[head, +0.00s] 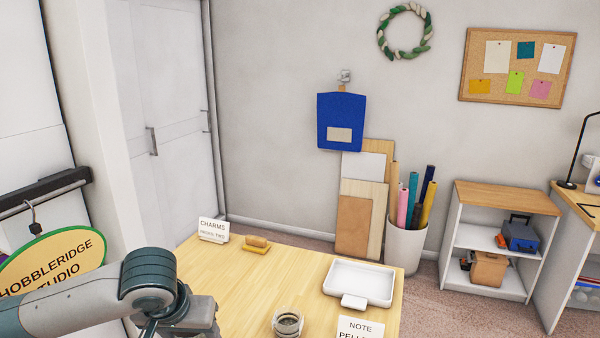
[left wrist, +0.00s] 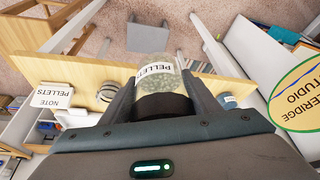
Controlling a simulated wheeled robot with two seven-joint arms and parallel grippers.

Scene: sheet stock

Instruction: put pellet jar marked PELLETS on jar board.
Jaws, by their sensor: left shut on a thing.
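In the left wrist view my left gripper (left wrist: 162,84) is shut on a clear jar (left wrist: 157,75) with a dark lid. Its label reads PELLETS upside down in that view, and small greenish pellets show inside. The jar is held above the table. In the head view my left gripper (head: 190,318) is at the table's near left edge, and the held jar is hidden there. I cannot pick out the jar board in either view. My right gripper is not in view.
The table's middle is clear.

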